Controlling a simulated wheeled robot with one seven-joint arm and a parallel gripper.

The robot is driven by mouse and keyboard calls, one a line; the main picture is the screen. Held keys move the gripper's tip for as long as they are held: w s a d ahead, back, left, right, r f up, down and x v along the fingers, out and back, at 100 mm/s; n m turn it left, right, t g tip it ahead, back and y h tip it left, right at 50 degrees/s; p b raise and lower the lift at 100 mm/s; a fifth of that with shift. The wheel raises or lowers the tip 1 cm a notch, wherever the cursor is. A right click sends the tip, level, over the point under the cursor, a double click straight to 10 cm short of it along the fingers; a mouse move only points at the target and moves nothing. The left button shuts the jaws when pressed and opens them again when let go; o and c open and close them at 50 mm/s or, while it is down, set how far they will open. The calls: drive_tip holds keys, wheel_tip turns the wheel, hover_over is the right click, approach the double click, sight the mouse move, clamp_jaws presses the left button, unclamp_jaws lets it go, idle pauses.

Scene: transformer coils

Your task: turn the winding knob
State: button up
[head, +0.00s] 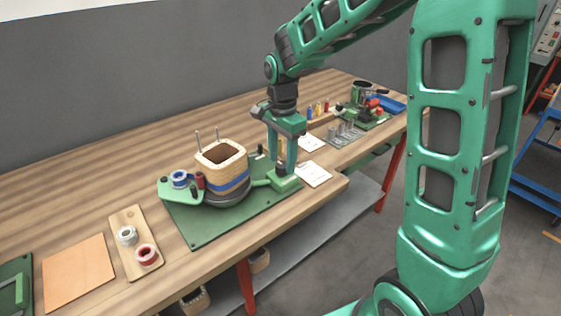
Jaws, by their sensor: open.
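The winding stand is a green baseplate (205,229) near the bench's front edge. It carries a square wooden former (222,170) with a blue band, on a dark round turntable (228,199). A green block (285,183) stands at the plate's right end, with a green piece reaching from it towards the turntable. I cannot pick out the winding knob for certain; it may be partly hidden by my gripper. My gripper (282,163) points down just above or at the green block, right of the former. It is open; I cannot tell whether it touches anything.
Blue-and-white and red spools stand left of the former. A wooden board (127,218) with a white and a red spool lies further left, beside an orange sheet (78,264). White cards (313,174), a peg rack and a blue tray (386,103) are to the right.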

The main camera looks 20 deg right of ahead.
drive_tip(key=shift+f, duration=0.65)
drive_tip(key=c, duration=1)
drive_tip(key=shift+c, duration=0.2)
